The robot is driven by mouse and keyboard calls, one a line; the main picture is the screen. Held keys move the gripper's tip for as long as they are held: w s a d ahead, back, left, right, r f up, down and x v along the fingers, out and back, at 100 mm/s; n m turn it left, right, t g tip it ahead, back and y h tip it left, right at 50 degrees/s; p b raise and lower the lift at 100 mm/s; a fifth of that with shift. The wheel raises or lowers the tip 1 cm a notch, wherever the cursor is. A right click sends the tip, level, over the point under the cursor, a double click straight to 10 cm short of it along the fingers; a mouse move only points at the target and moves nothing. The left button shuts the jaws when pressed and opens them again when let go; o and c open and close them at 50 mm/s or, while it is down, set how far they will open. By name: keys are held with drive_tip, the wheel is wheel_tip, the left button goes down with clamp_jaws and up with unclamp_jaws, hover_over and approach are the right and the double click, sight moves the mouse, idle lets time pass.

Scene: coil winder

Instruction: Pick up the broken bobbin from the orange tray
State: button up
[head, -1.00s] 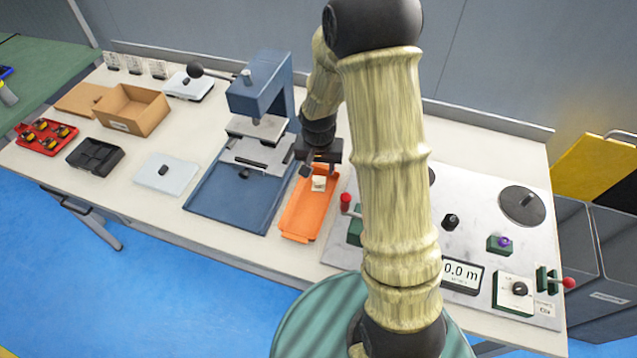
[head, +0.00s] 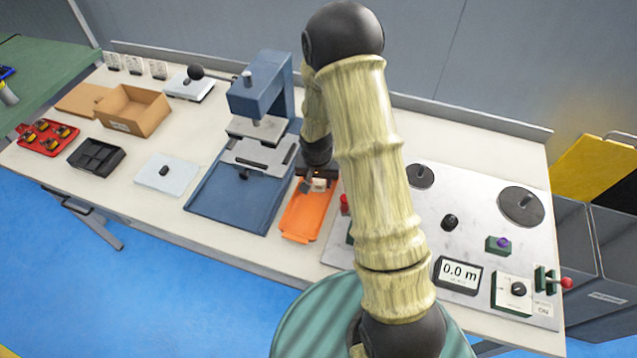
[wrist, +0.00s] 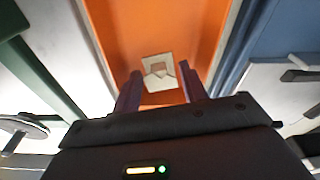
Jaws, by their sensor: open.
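The orange tray (head: 300,222) lies on the bench between the blue press base and the grey machine panel. A small cream-white bobbin (head: 320,184) is inside it, toward the far end. In the wrist view the bobbin (wrist: 158,70) shows a jagged, broken-looking edge against the tray floor (wrist: 125,30). My gripper (head: 311,186) is over the far part of the tray. In the wrist view its two fingers (wrist: 160,85) are apart, one on each side of the bobbin's near part, with nothing held. I cannot tell whether they touch it.
The blue press (head: 262,90) stands close on the tray's left. The machine panel (head: 425,210), with a red-knobbed lever (head: 345,203), is close on its right. A cardboard box (head: 133,110), black tray (head: 95,157) and red tray (head: 47,137) are farther left.

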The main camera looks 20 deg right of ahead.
sight(318, 183)
drive_tip(key=shift+f, duration=0.2)
drive_tip(key=shift+c, duration=0.2)
drive_tip(key=c, duration=0.6)
drive_tip(key=shift+c, duration=0.2)
wheel_tip(318, 183, up, 10)
idle(0.7)
